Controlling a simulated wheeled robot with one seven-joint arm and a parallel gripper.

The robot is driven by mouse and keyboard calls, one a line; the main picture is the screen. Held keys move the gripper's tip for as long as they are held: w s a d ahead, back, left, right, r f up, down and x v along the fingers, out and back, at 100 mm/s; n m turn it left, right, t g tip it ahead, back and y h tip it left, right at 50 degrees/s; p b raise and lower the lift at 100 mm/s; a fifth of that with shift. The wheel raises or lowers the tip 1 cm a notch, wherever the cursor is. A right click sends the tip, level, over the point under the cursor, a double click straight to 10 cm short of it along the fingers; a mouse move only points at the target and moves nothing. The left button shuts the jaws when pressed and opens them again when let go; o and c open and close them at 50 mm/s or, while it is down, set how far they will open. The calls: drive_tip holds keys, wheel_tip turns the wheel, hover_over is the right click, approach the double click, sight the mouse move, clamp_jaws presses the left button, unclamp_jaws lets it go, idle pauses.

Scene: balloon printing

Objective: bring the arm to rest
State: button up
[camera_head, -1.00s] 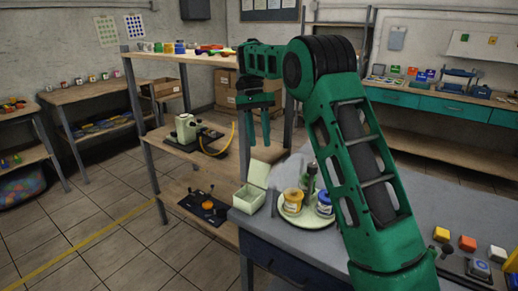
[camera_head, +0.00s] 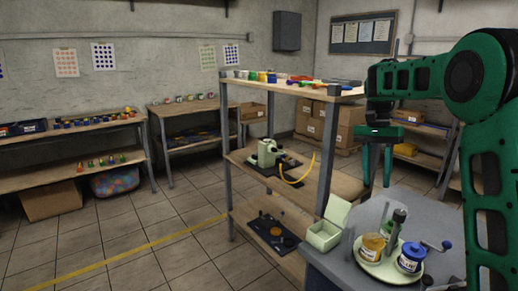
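My green arm reaches in from the right edge, with a black joint at its bend. My gripper (camera_head: 377,166) hangs downward from its end, above the far part of the grey table (camera_head: 440,215). Its two green fingers are apart with nothing between them. The lower part of my arm hides some of the table at the right.
A plate (camera_head: 384,268) with an orange jar (camera_head: 373,246) and a blue jar (camera_head: 411,258) stands on the table, beside an open pale green box (camera_head: 324,236). A wooden shelf unit (camera_head: 292,88) stands left of the gripper. Open tiled floor (camera_head: 120,240) lies at the left.

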drive_tip(key=s+d, duration=0.5)
drive_tip(key=s, duration=0.6)
drive_tip(key=s+f+n+t, duration=0.1)
drive_tip(key=s+f, duration=0.2)
drive_tip(key=s, duration=0.6)
drive_tip(key=s+f+n+t, duration=0.1)
drive_tip(key=s+f, duration=0.2)
drive_tip(key=s, duration=0.6)
drive_tip(key=s+f+n, duration=0.1)
drive_tip(key=s+f, duration=0.2)
drive_tip(key=s, duration=0.6)
drive_tip(key=shift+d+f+t, duration=0.25)
drive_tip(key=shift+d+t, duration=0.15)
drive_tip(key=shift+c, duration=0.3)
drive_tip(key=shift+s, duration=0.15)
drive_tip(key=shift+c, duration=0.4)
